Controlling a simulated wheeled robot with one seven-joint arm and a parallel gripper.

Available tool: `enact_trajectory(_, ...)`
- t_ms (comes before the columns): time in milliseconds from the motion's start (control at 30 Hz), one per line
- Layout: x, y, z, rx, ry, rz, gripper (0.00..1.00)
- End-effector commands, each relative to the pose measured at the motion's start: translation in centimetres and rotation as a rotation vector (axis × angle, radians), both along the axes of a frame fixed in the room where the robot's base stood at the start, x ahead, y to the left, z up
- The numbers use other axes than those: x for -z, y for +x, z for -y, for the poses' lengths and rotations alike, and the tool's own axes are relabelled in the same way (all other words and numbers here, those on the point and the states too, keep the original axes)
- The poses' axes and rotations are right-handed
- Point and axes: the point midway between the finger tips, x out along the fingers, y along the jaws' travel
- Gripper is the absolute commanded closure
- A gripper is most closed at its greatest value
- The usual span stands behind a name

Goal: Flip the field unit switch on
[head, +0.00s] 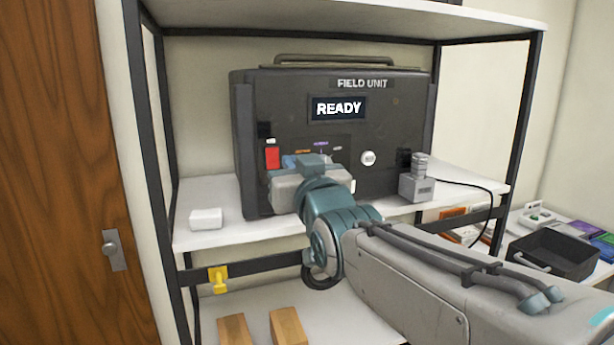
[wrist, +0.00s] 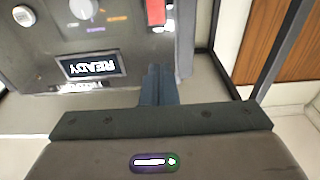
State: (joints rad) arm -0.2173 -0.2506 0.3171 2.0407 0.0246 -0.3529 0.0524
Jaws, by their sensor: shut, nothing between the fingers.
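The field unit (head: 400,110) is a dark case on the middle shelf, with a lit READY display (head: 338,108). A red switch (head: 272,157) is on the left of its panel. The wrist view shows the unit upside down, with the display (wrist: 91,65) at left and the red switch (wrist: 156,12) at the top edge. My gripper (head: 290,161) is in front of the panel, just right of and slightly below the switch in the head view. In the wrist view its fingers (wrist: 160,72) are together and empty, with a visible gap to the switch. Contact with the panel cannot be told.
A white box (head: 206,219) lies on the shelf at left. A small grey device (head: 417,182) stands at right. Black rack posts (head: 152,160) flank the unit. Below are a yellow tag (head: 218,279) and wooden blocks (head: 288,327). A black bin (head: 560,257) is at far right.

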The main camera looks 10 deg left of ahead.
Motion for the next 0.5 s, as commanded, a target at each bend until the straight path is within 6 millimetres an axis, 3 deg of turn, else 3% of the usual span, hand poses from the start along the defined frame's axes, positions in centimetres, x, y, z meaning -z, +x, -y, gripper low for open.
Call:
enact_trajectory(200, -0.2, -1.5, 0.7, -0.003, 0.000, 0.000, 1.00)
enact_trajectory(500, -0.2, -1.6, 0.8, -0.003, 0.001, 0.000, 1.00)
